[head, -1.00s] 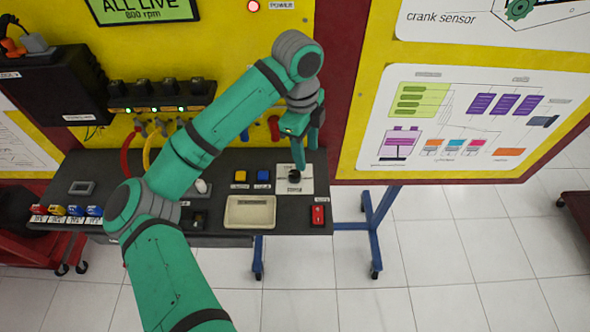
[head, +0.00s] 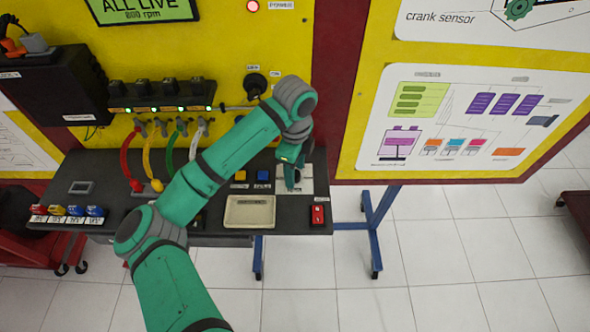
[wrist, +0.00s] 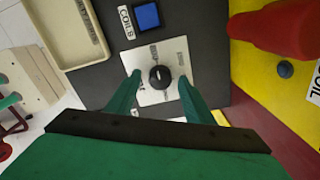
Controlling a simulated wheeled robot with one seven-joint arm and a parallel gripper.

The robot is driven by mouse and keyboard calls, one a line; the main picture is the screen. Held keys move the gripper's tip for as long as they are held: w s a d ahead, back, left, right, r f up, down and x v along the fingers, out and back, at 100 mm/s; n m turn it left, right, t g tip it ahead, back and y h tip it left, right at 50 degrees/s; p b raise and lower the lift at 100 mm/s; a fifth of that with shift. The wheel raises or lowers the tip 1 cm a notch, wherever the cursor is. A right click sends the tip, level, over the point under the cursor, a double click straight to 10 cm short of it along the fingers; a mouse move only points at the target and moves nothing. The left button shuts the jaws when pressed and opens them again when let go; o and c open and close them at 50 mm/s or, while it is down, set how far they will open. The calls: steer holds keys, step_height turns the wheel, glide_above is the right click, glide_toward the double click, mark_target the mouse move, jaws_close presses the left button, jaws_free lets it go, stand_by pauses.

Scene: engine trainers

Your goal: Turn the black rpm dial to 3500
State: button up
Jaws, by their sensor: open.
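The black rpm dial (wrist: 160,77) sits on a white square plate (wrist: 150,58) with printed marks, seen in the wrist view. A light pointer line shows on the dial's top. My gripper (wrist: 160,82) is open, with one green finger on each side of the dial; I cannot tell whether either finger touches it. In the head view my gripper (head: 291,184) is over the white plate (head: 305,186) at the right of the dark bench, and it hides the dial. The screen (head: 140,10) reads "ALL LIVE" and 800 rpm.
A blue button (head: 262,175) and a yellow button (head: 240,175) are left of the plate. A cream tray (head: 233,224) and a red switch (head: 317,214) are near the front edge. The yellow panel (head: 230,60) stands behind. A black knob (head: 256,84) sticks out of it.

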steer(key=shift+a+f, duration=0.1)
steer(key=shift+f, duration=0.05)
steer(key=shift+c, duration=0.3)
steer(key=c, duration=1)
